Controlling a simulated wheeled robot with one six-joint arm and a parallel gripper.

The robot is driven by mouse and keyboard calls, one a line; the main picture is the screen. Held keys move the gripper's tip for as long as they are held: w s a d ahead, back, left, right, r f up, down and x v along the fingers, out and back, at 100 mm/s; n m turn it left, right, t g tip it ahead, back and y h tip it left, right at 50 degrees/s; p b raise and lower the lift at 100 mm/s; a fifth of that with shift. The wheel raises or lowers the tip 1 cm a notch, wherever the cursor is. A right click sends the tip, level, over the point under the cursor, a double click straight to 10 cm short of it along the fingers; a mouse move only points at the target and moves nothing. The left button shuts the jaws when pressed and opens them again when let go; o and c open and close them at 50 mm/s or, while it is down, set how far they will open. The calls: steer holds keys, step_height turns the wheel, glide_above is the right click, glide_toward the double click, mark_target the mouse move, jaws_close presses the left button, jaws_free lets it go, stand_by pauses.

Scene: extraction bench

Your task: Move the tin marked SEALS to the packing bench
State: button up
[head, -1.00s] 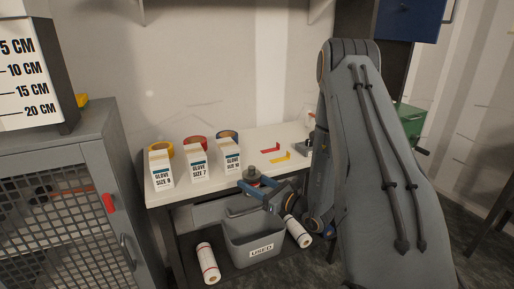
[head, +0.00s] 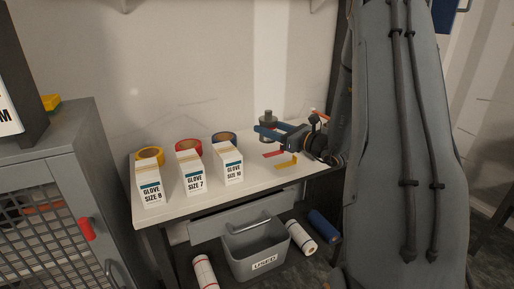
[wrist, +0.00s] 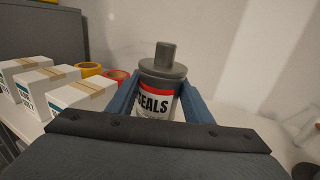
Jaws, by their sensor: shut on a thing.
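The tin marked SEALS (wrist: 158,95) is a grey cylinder with a narrower cap and a red-and-white label. In the wrist view it stands upright between the two blue fingers of my gripper (wrist: 158,104). In the head view the tin (head: 267,121) shows at the back right of the white-topped bench (head: 215,198), partly hidden by my gripper (head: 268,133), which is shut on it. The tin appears raised above the bench top, but its base is hidden. No sign in view names a packing bench.
Glove boxes (head: 193,178) and tape rolls (head: 188,146) fill the bench's left part. Red and yellow brackets (head: 287,162) lie below my gripper. A grey USED bin (head: 258,255) and paper rolls (head: 301,238) are underneath. A mesh cabinet (head: 55,170) stands left.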

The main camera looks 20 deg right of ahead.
steer(key=shift+w+d+f, duration=0.1)
steer(key=shift+w+f, duration=0.05)
steer(key=shift+f, duration=0.15)
steer(key=f+p, duration=0.1)
steer(key=f, duration=0.3)
steer(key=shift+d+f, duration=0.15)
steer(key=shift+d, duration=0.05)
steer(key=shift+f+p, duration=0.7)
steer(key=shift+f, duration=1.65)
steer(key=shift+f, duration=0.1)
steer(key=o, duration=1.5)
steer(key=shift+a, duration=0.1)
steer(key=shift+c, duration=0.2)
